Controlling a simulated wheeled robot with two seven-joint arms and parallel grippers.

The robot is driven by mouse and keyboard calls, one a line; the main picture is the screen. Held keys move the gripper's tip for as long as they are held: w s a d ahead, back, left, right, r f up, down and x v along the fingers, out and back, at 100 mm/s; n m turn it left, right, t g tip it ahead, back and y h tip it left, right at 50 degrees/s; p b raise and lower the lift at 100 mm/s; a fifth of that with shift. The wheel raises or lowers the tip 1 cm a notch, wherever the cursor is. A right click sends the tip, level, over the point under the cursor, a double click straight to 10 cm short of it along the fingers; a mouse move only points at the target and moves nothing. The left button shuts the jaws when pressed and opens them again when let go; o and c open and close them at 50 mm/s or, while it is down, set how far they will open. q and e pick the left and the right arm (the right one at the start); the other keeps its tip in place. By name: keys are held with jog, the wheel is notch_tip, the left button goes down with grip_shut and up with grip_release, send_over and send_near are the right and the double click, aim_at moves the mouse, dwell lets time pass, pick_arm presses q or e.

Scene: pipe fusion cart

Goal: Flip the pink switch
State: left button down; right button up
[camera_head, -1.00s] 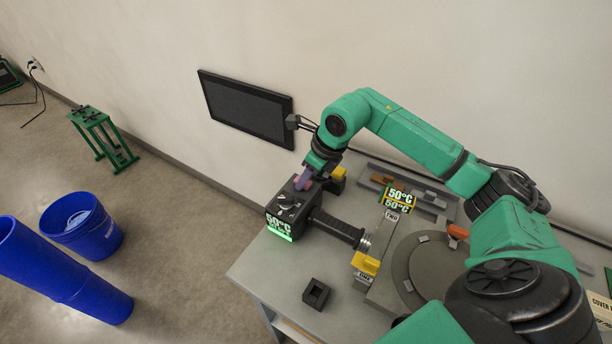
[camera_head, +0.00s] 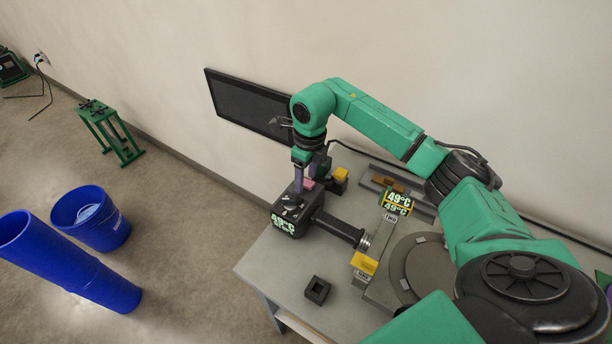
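The pink switch (camera_head: 309,184) is on top of the black heating tool (camera_head: 290,207) at the cart's back left corner. The tool's front display reads 49°C. My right gripper (camera_head: 302,186) reaches down over the tool, its purple-grey fingers upright right beside the switch. I cannot tell whether they touch it, nor how far the fingers are apart. The switch is small and partly hidden by the fingers, so its tilt is unclear. My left gripper is out of view.
The cart top (camera_head: 276,262) also holds a black square socket block (camera_head: 317,290), a yellow block (camera_head: 364,263), a second 49°C sign (camera_head: 397,201) and a round grey plate (camera_head: 414,268). A dark screen (camera_head: 246,104) hangs on the wall behind. Blue bins (camera_head: 92,218) stand on the floor at left.

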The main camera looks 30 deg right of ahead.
notch_tip(320, 180, up, 8)
jog(key=b, duration=0.3)
notch_tip(320, 180, up, 7)
send_over(308, 183)
jog(key=shift+s+d+f+p, duration=0.1)
jog(key=shift+s+f+p, duration=0.1)
jog(key=shift+p, duration=0.25)
jog(key=shift+w, duration=0.1)
